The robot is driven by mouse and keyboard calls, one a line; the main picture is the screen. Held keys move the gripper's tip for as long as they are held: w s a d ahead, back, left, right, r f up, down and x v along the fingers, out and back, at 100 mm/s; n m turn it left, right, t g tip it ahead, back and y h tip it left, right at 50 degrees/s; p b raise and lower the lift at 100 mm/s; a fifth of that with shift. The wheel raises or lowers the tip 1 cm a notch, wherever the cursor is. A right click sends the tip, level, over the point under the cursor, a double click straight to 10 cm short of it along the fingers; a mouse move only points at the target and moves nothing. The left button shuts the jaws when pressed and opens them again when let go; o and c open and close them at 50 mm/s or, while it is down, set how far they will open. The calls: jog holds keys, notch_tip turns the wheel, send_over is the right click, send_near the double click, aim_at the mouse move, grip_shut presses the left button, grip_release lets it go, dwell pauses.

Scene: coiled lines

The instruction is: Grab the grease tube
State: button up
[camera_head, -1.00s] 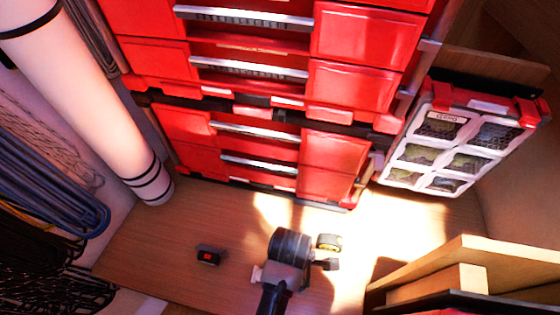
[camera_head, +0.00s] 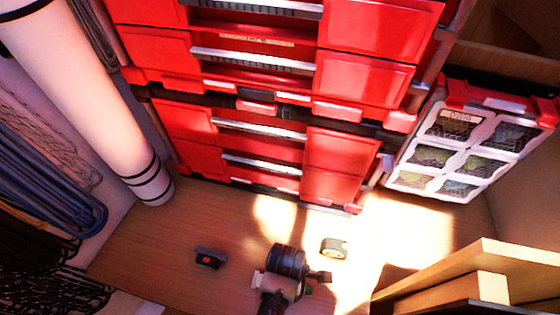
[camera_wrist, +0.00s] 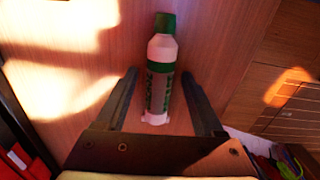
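The grease tube (camera_wrist: 160,88), white and green with a dark green cap, shows in the wrist view against the wooden surface, its cap pointing away from my wrist. My gripper (camera_wrist: 158,74) is open, with one finger on each side of the tube in the picture. Gaps show between the tube and both fingers. How far the fingertips are above the surface is hard to tell. In the head view my gripper (camera_head: 288,280) is seen from above at the bottom middle, and my wrist hides most of what lies below it.
A small dark box with a red mark (camera_head: 209,258) lies left of my gripper. Red drawer cases (camera_head: 262,150) stand behind, and wooden boards (camera_head: 470,285) are at the lower right.

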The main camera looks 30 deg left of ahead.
grip_shut()
